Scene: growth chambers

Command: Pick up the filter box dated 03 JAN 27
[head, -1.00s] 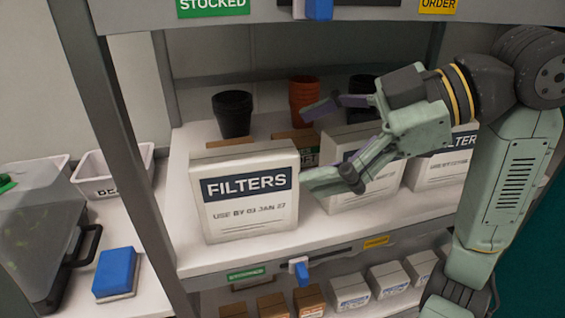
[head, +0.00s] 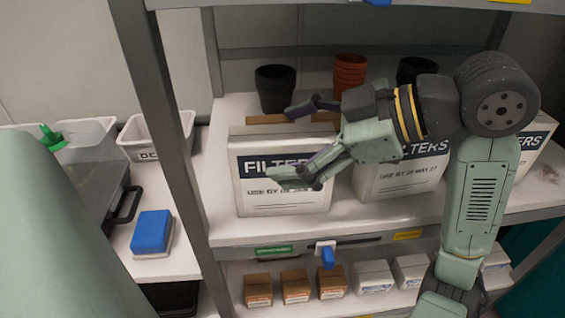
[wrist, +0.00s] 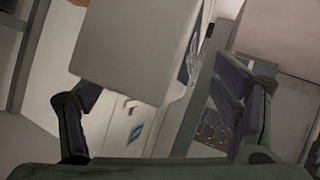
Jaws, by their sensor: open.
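The filter box dated 03 JAN 27 (head: 245,197) is the leftmost white box on the middle shelf, upright, with a dark blue FILTERS band. Its label is now partly hidden by my lower finger; the date read clearly a second ago. My gripper (head: 283,145) is open at the box's upper right, one finger in front of the printed face and the other above or behind the top. In the wrist view a pale box side (wrist: 135,50) shows between the open fingers (wrist: 158,85), its print facing the right finger. I cannot tell whether the fingers touch it.
A second filter box (head: 385,185), dated in May 27, stands right of it, and a third (head: 530,145) further right. Black pots (head: 275,90) and an orange pot stack (head: 350,72) stand behind. A shelf post (head: 170,120) rises at left. Small boxes (head: 296,285) fill the shelf below.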

